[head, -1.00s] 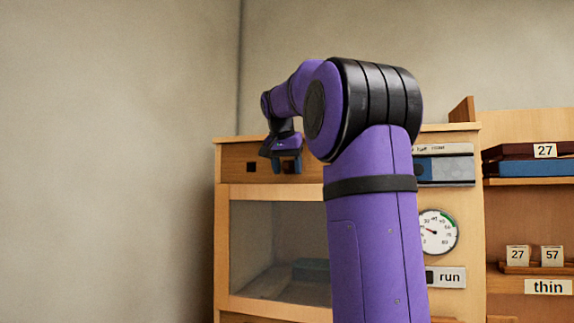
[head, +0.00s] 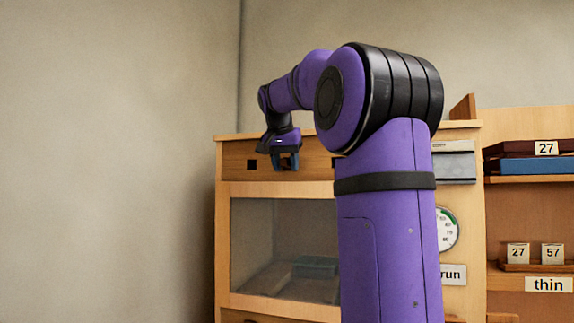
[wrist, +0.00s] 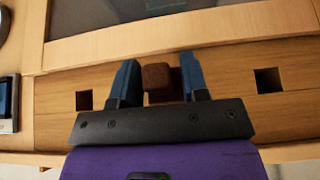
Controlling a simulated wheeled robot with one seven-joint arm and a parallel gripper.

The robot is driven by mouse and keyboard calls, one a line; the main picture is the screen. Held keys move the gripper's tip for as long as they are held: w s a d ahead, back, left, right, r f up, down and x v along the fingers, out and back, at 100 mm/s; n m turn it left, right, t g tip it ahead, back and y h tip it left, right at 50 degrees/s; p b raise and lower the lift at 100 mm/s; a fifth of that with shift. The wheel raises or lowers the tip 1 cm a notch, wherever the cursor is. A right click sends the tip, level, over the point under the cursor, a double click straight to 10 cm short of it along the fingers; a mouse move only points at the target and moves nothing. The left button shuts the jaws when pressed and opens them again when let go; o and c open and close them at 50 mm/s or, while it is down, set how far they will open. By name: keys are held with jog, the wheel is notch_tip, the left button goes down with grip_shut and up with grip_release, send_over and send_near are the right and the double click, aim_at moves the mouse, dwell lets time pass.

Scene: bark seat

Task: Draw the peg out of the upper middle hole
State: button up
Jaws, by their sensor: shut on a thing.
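A dark brown square peg (wrist: 157,77) shows between the two blue fingers of my gripper (wrist: 160,82) in the wrist view. My gripper is shut on it. The peg stands at the middle of a wooden strip (wrist: 225,85), with a square empty hole (wrist: 84,100) to its left and another hole (wrist: 268,80) to its right. How far the peg sits in its hole cannot be told. In the head view my gripper (head: 286,161) is in front of the cabinet's upper strip, right of one hole (head: 252,165), and the peg is hidden.
A glazed window (head: 285,245) lies below the strip. A dial (head: 447,230), a grey panel (head: 453,162) and a "run" label (head: 453,274) are partly behind my arm. Shelves with boxes (head: 530,166) stand at right. The wall side at left is free.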

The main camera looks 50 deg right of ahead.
jog(key=s+a, duration=0.3)
jog(key=a, duration=0.4)
jog(key=shift+a, duration=0.25)
dwell(1.1)
dwell(0.6)
